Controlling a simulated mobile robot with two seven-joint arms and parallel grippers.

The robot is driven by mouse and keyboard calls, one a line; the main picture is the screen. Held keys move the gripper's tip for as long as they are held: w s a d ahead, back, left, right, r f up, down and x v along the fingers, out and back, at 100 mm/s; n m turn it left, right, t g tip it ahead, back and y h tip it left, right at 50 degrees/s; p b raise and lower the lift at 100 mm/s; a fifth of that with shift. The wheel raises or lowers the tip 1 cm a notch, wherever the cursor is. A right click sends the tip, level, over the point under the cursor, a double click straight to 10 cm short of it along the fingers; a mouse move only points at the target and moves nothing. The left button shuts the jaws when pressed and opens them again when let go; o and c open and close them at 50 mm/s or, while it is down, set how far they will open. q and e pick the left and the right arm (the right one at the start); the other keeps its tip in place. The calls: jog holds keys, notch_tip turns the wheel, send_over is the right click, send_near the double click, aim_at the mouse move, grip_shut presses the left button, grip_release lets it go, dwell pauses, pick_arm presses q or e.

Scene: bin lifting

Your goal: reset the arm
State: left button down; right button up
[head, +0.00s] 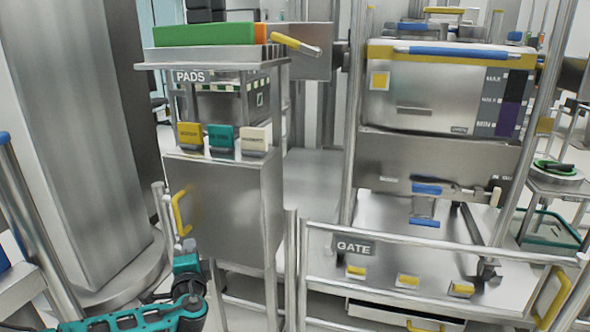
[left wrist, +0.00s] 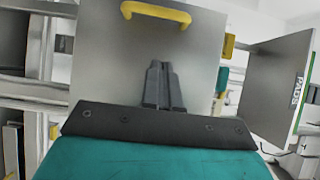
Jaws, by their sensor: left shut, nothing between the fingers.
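My left arm, teal and dark, comes in at the bottom left of the head view. Its gripper (head: 184,243) is by the lower left of the metal cabinet (head: 225,205), just below the yellow door handle (head: 180,213). In the left wrist view the two dark fingers (left wrist: 164,85) are together with nothing between them. They point at a flat grey metal panel (left wrist: 105,50) with a yellow handle (left wrist: 155,12) at its top. I cannot tell whether the fingertips touch the panel. My right arm and gripper are not in view.
A PADS stand with yellow, teal and cream holders (head: 221,138) sits above the cabinet. To the right are a rail with a GATE sign (head: 353,247) and a large metal bin (head: 440,90) with a blue bar. A thick grey column (head: 85,130) stands at left.

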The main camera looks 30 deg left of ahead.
pick_arm(q)
jog(key=s+d+f+g+h+p, duration=0.1)
jog(key=s+d+f+h+p, duration=0.2)
jog(key=d+f, duration=0.4)
jog(key=s+d+f+g+h, duration=0.1)
jog(key=s+d+f+h, duration=0.2)
jog(key=d+f+h, duration=0.45)
jog(key=s+d+r+n+h+p, duration=0.1)
jog(key=s+d+r+n+h, duration=0.1)
jog(key=d, duration=0.9)
jog(key=s+d+r+n+t+h+p, duration=0.1)
jog(key=s+d+r+n+h+p, duration=0.1)
jog(key=d, duration=0.8)
jog(key=shift+s+d+r+n+h, duration=0.4)
jog(key=shift+s+r+n+h, duration=0.3)
jog(key=shift+s+r+h, duration=0.05)
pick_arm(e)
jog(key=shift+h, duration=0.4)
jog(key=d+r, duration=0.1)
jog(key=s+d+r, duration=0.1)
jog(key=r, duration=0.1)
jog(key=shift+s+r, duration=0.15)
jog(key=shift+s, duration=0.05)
